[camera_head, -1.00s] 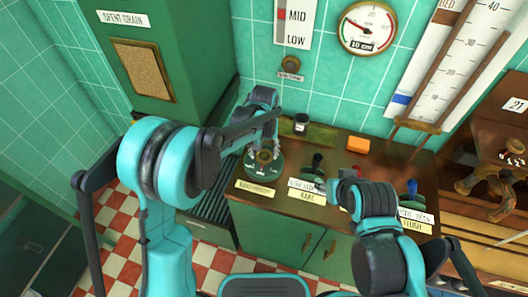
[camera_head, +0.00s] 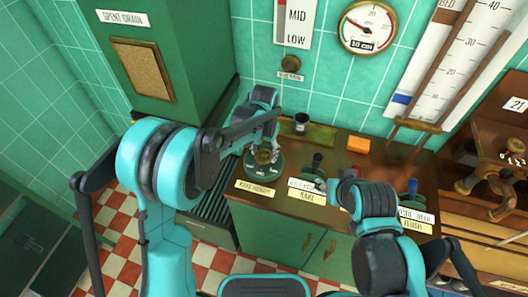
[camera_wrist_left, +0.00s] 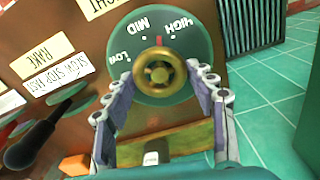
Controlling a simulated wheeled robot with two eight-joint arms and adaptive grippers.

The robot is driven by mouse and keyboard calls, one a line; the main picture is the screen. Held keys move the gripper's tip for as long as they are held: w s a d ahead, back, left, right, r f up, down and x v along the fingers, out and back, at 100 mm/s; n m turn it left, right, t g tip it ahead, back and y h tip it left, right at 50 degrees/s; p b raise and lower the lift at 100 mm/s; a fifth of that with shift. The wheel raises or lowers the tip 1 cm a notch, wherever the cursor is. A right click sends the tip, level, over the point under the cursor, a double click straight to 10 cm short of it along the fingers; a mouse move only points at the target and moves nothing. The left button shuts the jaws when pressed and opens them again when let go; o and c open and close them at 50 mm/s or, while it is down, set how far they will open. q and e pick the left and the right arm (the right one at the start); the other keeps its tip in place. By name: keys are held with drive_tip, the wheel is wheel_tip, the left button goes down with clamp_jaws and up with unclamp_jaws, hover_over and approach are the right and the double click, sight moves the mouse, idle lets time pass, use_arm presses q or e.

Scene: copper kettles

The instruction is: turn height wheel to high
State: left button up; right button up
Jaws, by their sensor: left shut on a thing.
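The height wheel is a brass handwheel (camera_wrist_left: 160,73) on a round green dial (camera_wrist_left: 125,50) marked LOW, MID and HIGH. In the left wrist view a red mark shows on the dial between MID and HIGH, closer to HIGH. My left gripper (camera_wrist_left: 162,85) has its two fingers on either side of the brass wheel, shut on it. In the head view the dial (camera_head: 279,170) sits at the counter's left end, with my left gripper (camera_head: 263,146) above it. My right gripper (camera_head: 322,185) is mostly hidden by its own arm, near the RAKE lever.
The rake lever (camera_head: 317,162) and a blue-topped lever (camera_head: 413,187) stand along the counter to the right. An orange block (camera_head: 358,145) and a small dark jar (camera_head: 301,123) are at the back. A wall scale (camera_head: 297,20) shows MID and LOW.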

sight(264, 155)
use_arm(q)
drive_tip(key=m, duration=0.4)
drive_tip(key=shift+m, duration=0.3)
idle(0.5)
drive_tip(key=o, duration=1.2)
drive_tip(key=shift+c, duration=0.2)
drive_tip(key=shift+r, duration=0.1)
wheel_tip(264, 155, up, 12)
drive_tip(key=s+a+r+n+t+b, duration=0.1)
drive_tip(key=s+a+r+n+t, duration=0.25)
drive_tip(key=s+a, duration=0.55)
drive_tip(key=s+a+f+n+t+b, duration=0.1)
drive_tip(key=s+a+f+n+t, duration=0.2)
drive_tip(key=s+a, duration=0.6)
wheel_tip(264, 155, down, 2)
drive_tip(key=s+n, duration=0.1)
drive_tip(key=n, duration=0.2)
drive_tip(key=shift+s+f+n+t, duration=0.2)
drive_tip(key=shift+s+n+t, duration=0.05)
drive_tip(key=shift+n+t, duration=0.1)
